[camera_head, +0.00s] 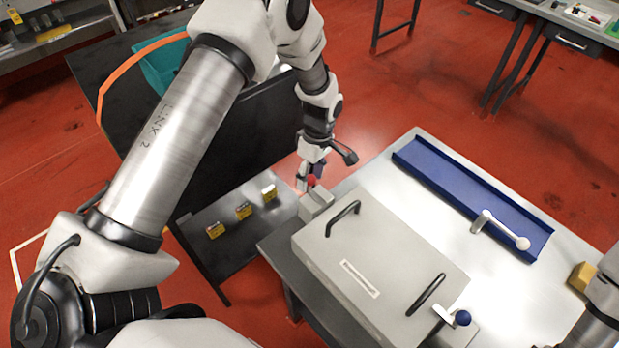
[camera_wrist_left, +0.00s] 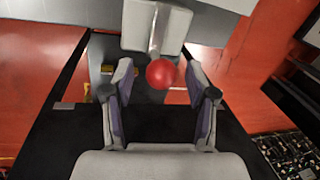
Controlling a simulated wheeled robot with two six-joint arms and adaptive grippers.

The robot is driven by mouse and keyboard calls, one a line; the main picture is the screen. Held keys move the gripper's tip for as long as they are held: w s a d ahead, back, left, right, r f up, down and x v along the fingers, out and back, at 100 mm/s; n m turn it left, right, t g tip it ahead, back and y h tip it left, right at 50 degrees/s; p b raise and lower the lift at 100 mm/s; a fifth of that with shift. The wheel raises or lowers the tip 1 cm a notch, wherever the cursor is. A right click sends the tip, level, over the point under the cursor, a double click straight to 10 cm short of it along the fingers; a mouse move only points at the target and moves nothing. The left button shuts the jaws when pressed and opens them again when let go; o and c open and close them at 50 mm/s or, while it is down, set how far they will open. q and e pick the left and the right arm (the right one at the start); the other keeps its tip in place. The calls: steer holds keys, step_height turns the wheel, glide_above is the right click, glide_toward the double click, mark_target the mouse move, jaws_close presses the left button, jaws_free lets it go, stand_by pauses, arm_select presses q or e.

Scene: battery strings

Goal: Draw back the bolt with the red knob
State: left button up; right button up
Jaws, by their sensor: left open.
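The bolt's red knob (camera_head: 311,181) shows as a small red patch at the far left corner of the grey lidded box (camera_head: 365,245), partly covered by my left gripper (camera_head: 309,176). In the left wrist view the red knob (camera_wrist_left: 161,74) sits on a metal rod (camera_wrist_left: 154,35) that comes out of a light grey block (camera_wrist_left: 172,22). My left gripper's fingers are open, with the knob between their tips and a gap on each side. My right gripper is outside both views.
A second bolt with a blue knob (camera_head: 462,318) is at the box's near right. The box has two black handles. Yellow batteries (camera_head: 243,210) stand on the dark shelf left of the box.

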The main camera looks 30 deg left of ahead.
arm_select(q)
step_height(320, 180, up, 11)
steer(key=w, duration=0.2)
steer(key=shift+f, duration=0.1)
